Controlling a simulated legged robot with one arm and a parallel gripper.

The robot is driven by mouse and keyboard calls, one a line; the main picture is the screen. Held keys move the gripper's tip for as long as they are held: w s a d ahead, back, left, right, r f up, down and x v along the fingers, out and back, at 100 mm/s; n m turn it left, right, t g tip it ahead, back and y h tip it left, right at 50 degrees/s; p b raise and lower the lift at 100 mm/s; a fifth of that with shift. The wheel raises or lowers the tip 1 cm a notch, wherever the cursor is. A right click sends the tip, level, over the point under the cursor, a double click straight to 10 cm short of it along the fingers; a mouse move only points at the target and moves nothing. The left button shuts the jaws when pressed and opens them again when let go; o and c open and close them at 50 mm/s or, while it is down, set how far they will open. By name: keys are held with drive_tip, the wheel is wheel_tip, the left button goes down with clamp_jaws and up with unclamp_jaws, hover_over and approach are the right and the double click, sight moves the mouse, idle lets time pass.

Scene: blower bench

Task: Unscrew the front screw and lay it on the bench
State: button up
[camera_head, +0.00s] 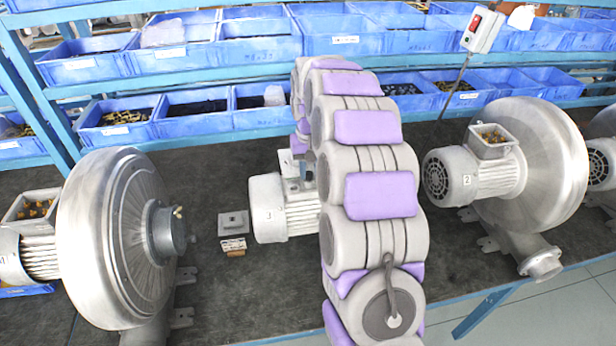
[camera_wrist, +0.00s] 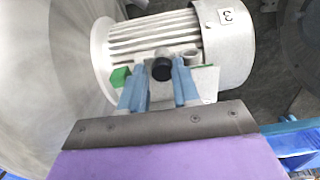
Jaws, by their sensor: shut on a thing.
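In the wrist view my gripper (camera_wrist: 160,78) has two blue-grey fingers at a grey motor (camera_wrist: 155,38) labelled 3. A dark round piece (camera_wrist: 161,69), which looks like the head of the front screw, sits between the fingertips, and the gripper is shut on it. It is at the motor's near side, where a terminal box would be; whether its thread is still engaged cannot be told. A pale cylindrical stub (camera_wrist: 190,57) stands just to the right.
The dark bench (camera_head: 235,290) has bare room left of my arm. A small grey square cover (camera_head: 233,223) lies there beside a small labelled block (camera_head: 233,246). Large blowers stand left (camera_head: 110,235) and right (camera_head: 540,160). Blue bins (camera_head: 125,120) line the shelves behind.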

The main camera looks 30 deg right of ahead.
drive_tip(key=shift+a, duration=0.1)
clamp_jaws()
drive_tip(key=n+p, duration=0.1)
drive_tip(key=n, duration=0.2)
drive_tip(key=shift+r+n, duration=0.1)
drive_tip(key=shift+n, duration=0.2)
drive_tip(key=n+p, duration=0.1)
drive_tip(key=n, duration=0.2)
drive_tip(key=shift+n, duration=0.3)
drive_tip(key=n+p, duration=0.2)
drive_tip(key=n, duration=0.5)
drive_tip(key=shift+s+p, duration=0.1)
drive_tip(key=shift+p, duration=0.3)
drive_tip(key=n+p, duration=0.2)
drive_tip(key=n, duration=0.3)
drive_tip(key=shift+n, duration=0.3)
drive_tip(key=n+p, duration=0.2)
drive_tip(key=n, duration=0.3)
drive_tip(key=shift+d, duration=0.2)
